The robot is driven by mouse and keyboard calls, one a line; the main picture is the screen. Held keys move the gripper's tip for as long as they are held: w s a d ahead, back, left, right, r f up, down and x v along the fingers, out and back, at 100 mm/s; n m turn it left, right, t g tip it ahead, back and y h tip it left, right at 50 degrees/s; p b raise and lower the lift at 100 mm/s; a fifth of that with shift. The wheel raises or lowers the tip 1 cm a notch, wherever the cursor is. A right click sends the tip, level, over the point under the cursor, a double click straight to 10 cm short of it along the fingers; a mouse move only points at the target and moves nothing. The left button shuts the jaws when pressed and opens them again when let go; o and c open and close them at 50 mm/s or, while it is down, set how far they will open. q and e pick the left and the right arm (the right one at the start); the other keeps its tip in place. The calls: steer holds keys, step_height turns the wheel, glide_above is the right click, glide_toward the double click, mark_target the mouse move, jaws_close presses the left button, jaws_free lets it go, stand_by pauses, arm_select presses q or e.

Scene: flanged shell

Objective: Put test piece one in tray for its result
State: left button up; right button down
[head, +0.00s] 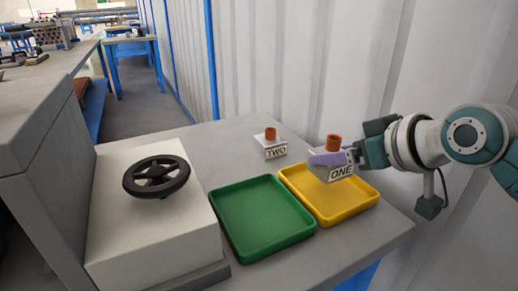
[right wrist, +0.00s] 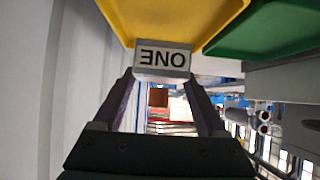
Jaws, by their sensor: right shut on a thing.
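Test piece one is a small grey block labelled ONE (head: 341,174) with an orange-brown cylinder on top. It also shows in the right wrist view (right wrist: 162,60), where its label is upside down. My right gripper (head: 327,158) is shut on it, and a purple finger lies across its near side. The piece is upright over the back part of the yellow tray (head: 358,208); I cannot tell whether it touches the tray floor. The green tray (head: 262,222) is empty, left of the yellow one. My left gripper is not in view.
A similar block labelled TWO (head: 270,151) stands behind the trays. A white box with a black handwheel (head: 157,177) stands left of the green tray. A corrugated wall (head: 300,60) rises behind the table. Bare table (head: 225,150) lies around block TWO.

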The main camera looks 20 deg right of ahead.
mark_target(341, 173)
step_height(341, 173, down, 4)
steer(key=shift+r+b, duration=0.25)
steer(key=shift+b, duration=0.4)
steer(key=shift+f, duration=0.15)
jaws_free()
steer(key=shift+f, duration=0.1)
